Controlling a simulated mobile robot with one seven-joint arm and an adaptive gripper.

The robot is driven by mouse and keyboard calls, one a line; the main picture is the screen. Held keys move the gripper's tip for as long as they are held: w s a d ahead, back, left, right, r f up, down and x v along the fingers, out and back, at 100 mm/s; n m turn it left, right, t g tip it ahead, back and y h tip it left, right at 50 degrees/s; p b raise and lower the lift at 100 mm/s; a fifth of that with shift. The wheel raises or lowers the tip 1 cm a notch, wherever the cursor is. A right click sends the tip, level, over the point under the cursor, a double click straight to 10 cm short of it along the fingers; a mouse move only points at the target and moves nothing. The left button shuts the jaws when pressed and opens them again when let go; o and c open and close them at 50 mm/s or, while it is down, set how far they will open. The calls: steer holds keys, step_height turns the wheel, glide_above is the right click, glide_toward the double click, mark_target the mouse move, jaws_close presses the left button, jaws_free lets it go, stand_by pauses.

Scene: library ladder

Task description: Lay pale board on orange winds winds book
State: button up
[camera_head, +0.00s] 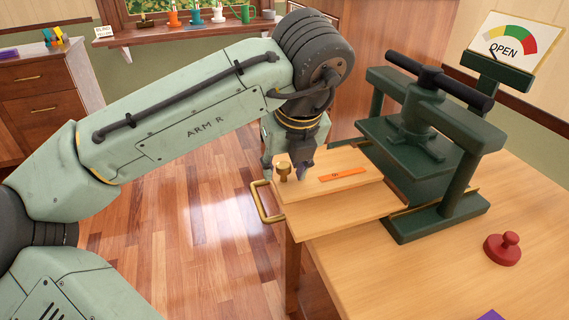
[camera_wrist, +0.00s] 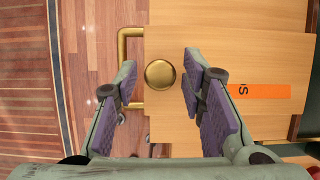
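The pale board (camera_head: 330,190) lies flat on a wooden tray (camera_head: 345,222) at the mouth of the green press. A brass knob (camera_head: 283,172) stands near its left end, and an orange strip with small dark lettering (camera_head: 342,174) lies on its top. In the wrist view I see the board (camera_wrist: 230,50), the knob (camera_wrist: 160,74) and the strip (camera_wrist: 258,91), which shows a letter like S. My gripper (camera_wrist: 160,62) is open, its fingers apart on either side of the knob, with visible gaps. No separate orange book is visible; I cannot tell what lies under the board.
The dark green press (camera_head: 425,135) stands right of the board, with a gauge sign reading OPEN (camera_head: 514,45). A brass handle (camera_head: 262,203) sticks out at the tray's left. A red knobbed object (camera_head: 503,249) sits on the table, and a purple corner (camera_head: 491,315) shows at the bottom.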

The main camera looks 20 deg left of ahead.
stand_by(0.3)
steer(key=v, duration=1.2)
steer(key=shift+a+r+p, duration=0.1)
steer(key=shift+r+p, duration=0.05)
steer(key=shift+p, duration=0.25)
steer(key=shift+w, duration=0.1)
